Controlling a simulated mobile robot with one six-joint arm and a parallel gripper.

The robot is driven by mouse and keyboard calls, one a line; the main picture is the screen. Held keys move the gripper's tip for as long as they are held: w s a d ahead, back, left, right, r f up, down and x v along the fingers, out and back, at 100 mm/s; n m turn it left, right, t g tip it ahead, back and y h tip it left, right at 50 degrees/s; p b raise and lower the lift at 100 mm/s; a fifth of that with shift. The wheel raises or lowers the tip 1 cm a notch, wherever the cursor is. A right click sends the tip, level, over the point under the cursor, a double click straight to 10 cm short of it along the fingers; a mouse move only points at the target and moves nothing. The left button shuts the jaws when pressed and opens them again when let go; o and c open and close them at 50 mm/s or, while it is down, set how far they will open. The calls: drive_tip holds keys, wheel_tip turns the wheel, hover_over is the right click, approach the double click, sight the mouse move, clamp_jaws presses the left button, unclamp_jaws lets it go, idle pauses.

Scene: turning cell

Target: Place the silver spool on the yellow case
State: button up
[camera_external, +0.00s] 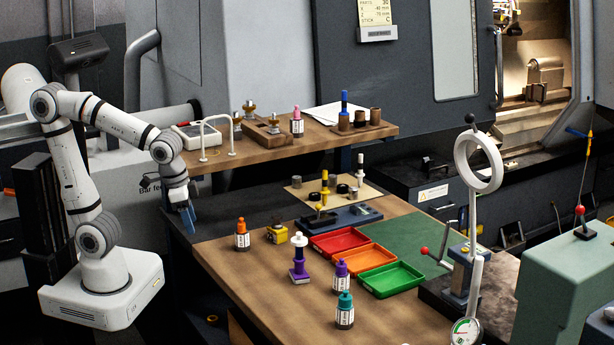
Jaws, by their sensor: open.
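My gripper (187,218), with blue fingers, hangs open and empty at the end of my arm, left of the wooden workbench. A small silver-grey cylinder (296,182), possibly the silver spool, stands on a beige board at the back of the bench; it is too small to be sure. A small yellow block with a dark part (277,233), possibly the yellow case, sits near the bench's left side, right of an orange bottle. My gripper is apart from both, to their left.
An orange-capped bottle (242,234), a purple-and-white piece (299,260), a purple-capped bottle (341,276) and a teal-capped bottle (344,311) stand on the bench. Red, orange and green trays (391,279) lie right of them. A raised shelf (260,152) holds more items.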

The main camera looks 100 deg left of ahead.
drive_tip(key=s+d+f+m+h, duration=0.1)
drive_tip(key=s+d+m, duration=0.2)
drive_tip(key=s+m, duration=0.1)
drive_tip(key=shift+s+d+f+t, duration=0.25)
drive_tip(key=shift+d+f+t, duration=0.05)
drive_tip(key=shift+f+t, duration=0.1)
idle(0.9)
